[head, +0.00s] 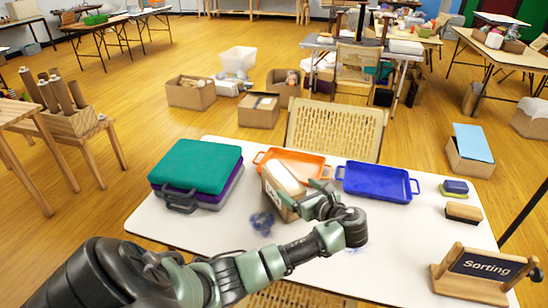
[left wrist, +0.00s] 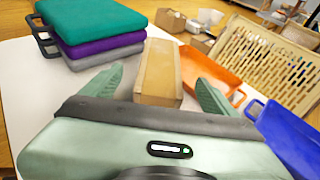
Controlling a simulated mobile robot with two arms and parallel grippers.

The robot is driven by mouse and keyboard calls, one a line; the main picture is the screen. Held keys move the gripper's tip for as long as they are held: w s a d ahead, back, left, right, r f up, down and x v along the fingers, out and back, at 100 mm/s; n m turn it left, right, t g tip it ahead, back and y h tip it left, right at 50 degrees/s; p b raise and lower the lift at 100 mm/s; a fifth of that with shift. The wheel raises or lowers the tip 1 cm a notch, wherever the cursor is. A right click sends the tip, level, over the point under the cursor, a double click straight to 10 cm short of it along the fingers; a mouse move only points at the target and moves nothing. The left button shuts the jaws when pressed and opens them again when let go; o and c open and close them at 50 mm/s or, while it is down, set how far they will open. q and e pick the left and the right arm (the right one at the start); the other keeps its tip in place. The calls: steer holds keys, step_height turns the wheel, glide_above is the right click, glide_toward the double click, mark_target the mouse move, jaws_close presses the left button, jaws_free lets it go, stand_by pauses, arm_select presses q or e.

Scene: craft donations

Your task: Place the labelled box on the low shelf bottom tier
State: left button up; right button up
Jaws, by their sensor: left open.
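The labelled box is a brown cardboard box (head: 278,187) with a pale patch on its side, on the white table (head: 220,240) beside the orange tray. In the left wrist view the box (left wrist: 160,70) stands between the two green fingers of my open left gripper (left wrist: 160,90). In the head view the left gripper (head: 307,197) is at the box's right end and hides part of it. I cannot tell whether the fingers touch the box. A low wooden shelf-like piece (head: 255,12) stands at the far wall; its tiers are unclear. My right gripper is not in view.
Stacked teal, purple and grey cases (head: 197,168) lie left of the box. An orange tray (head: 310,160) and a blue tray (head: 378,183) lie behind and right. A chair (head: 335,128) stands behind the table.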

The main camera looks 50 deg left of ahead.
mark_target(286, 180)
arm_select(q)
steer(key=shift+a+f+b, duration=0.3)
steer(key=shift+a+f, duration=0.15)
steer(key=shift+a, duration=0.15)
steer(key=x, duration=0.6)
steer(key=shift+w+a, duration=0.3)
steer(key=shift+w, duration=0.05)
steer(key=shift+r, duration=0.15)
jaws_close()
